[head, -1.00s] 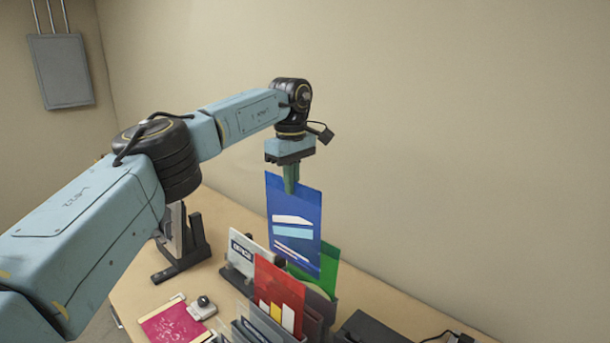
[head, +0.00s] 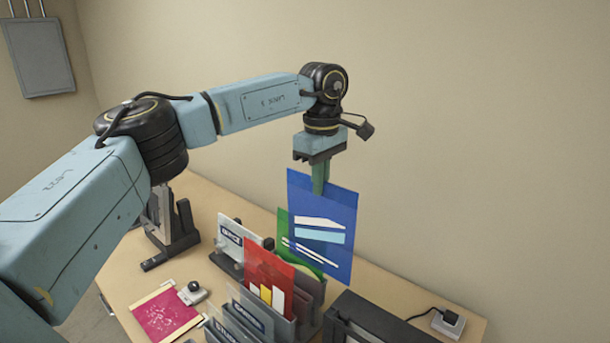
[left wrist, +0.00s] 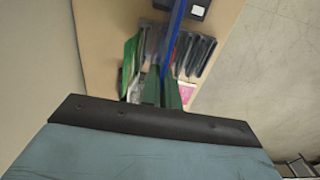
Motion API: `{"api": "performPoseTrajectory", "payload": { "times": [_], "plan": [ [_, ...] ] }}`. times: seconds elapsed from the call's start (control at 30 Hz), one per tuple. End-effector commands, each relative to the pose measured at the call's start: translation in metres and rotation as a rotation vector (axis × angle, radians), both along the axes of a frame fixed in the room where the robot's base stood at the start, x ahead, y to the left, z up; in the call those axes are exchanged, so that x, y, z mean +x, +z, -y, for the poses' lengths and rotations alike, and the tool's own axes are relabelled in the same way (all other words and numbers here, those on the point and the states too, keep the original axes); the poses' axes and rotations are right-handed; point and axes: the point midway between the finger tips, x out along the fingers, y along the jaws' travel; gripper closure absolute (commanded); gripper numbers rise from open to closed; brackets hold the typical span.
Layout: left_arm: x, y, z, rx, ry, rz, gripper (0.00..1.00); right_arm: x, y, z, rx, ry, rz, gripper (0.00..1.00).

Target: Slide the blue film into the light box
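The blue film (head: 325,235) is a flat blue sheet with white and light-blue shapes. My left gripper (head: 319,185) is shut on its top edge and holds it hanging upright above the desk. In the left wrist view the blue film (left wrist: 175,30) shows edge-on between the green fingers (left wrist: 165,97). A dark, flat framed box (head: 372,322), apparently the light box, lies at the bottom edge, partly cut off. The film hangs above and behind it, apart from it. My right gripper is not in view.
A grey rack (head: 310,290) holds a red film (head: 268,278); a green film (head: 284,225) stands partly behind the blue one. A pink sheet (head: 165,314), a dark stand (head: 180,235) and a white plug block (head: 448,322) are on the desk. Air above the desk is free.

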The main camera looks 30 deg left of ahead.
Motion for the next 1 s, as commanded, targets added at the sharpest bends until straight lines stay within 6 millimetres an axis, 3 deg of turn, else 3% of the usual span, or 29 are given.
{"api": "performPoseTrajectory", "payload": {
  "times": [1.0],
  "plan": [
    [-0.027,0.000,0.142,0.001,-0.003,0.001,1.00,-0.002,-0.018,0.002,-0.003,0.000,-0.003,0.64]
  ]
}}
